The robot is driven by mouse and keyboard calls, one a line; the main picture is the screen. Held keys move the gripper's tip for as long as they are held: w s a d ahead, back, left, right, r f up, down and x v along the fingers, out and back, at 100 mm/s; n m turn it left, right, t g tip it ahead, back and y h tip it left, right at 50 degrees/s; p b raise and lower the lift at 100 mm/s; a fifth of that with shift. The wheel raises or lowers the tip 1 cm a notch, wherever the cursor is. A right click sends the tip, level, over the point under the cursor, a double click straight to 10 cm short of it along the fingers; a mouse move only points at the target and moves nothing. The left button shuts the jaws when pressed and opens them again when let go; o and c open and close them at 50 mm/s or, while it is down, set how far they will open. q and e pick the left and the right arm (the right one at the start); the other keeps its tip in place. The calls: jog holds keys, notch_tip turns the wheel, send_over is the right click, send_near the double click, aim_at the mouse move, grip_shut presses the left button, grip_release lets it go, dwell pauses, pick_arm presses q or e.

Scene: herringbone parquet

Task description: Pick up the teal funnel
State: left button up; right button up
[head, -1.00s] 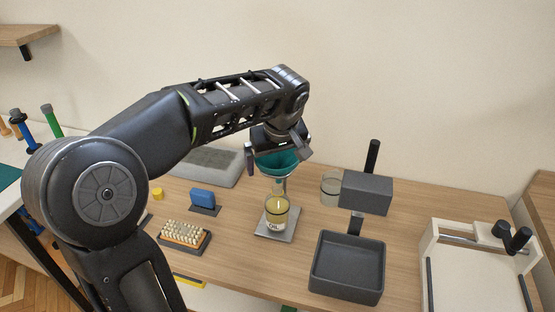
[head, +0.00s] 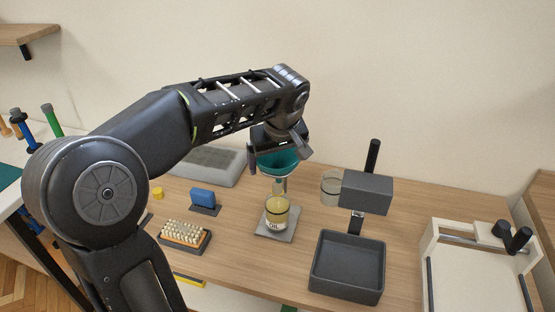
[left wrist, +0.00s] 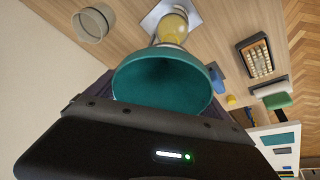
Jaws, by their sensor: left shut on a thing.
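The teal funnel (head: 279,162) is in my left gripper (head: 281,150), above a glass jar of yellow oil (head: 276,212) on a grey plate (head: 285,236). In the left wrist view the funnel (left wrist: 165,80) shows its wide mouth, with the oil jar (left wrist: 172,28) beyond it. The left gripper is shut on the funnel near its rim; the fingertips are partly hidden. The funnel's spout points down over the jar's opening. I cannot tell whether the spout is clear of the jar. My right gripper is out of view.
To the right stand an empty glass (head: 330,186), a grey block on a post (head: 366,192) and a dark tray (head: 347,268). A white frame (head: 470,275) stands at the far right. To the left are a blue block (head: 202,199) and a brush (head: 185,235).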

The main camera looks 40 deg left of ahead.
pick_arm(q)
jog(key=shift+r, duration=0.1)
notch_tip(320, 180, up, 10)
jog(key=shift+f, duration=0.1)
dwell(0.3)
